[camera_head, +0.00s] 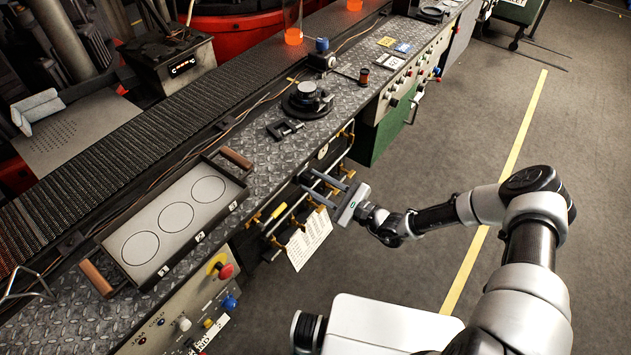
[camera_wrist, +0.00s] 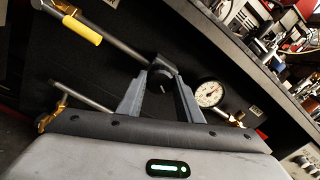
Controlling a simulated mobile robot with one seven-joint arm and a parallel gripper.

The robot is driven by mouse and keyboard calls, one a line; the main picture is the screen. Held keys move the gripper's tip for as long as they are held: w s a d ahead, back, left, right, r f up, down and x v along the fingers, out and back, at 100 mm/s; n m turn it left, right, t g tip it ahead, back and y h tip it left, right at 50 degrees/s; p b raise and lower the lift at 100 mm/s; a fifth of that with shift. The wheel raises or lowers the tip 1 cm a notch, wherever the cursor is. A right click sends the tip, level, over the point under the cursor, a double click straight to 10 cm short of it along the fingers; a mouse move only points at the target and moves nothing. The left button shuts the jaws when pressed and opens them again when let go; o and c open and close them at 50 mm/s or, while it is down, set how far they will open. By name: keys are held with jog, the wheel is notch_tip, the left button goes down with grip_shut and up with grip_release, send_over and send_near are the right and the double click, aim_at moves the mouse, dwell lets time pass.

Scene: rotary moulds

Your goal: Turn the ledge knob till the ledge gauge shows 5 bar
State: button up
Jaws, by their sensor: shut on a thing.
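My gripper (camera_head: 309,183) reaches in from the right to the front of the ledge, under the metal-plated bench top. In the wrist view its two fingers (camera_wrist: 160,84) close in around a small dark part, which seems to be the ledge knob (camera_wrist: 159,64); the fingers hide much of it. The ledge gauge (camera_wrist: 209,93), a round white dial, is just right of the fingers. It also shows in the head view as a small pale disc (camera_head: 323,151). Its needle and scale are too small to read surely.
A rod with a yellow sleeve (camera_wrist: 82,29) runs beside the fingers. Pipes with yellow fittings (camera_head: 279,211) and a hanging paper sheet (camera_head: 308,240) are close by. A tray with three circles (camera_head: 110,243) and a dark round device (camera_head: 307,99) stand above on the bench. The floor at right is clear.

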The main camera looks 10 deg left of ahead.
jog(key=shift+n+p, duration=0.55)
jog(key=shift+n, duration=1.45)
jog(key=o, duration=1)
jog(key=shift+o, duration=0.2)
jog(key=v, duration=1.7)
jog(key=shift+d+b, duration=0.25)
jog(key=shift+b, duration=0.05)
jog(key=shift+s, duration=0.1)
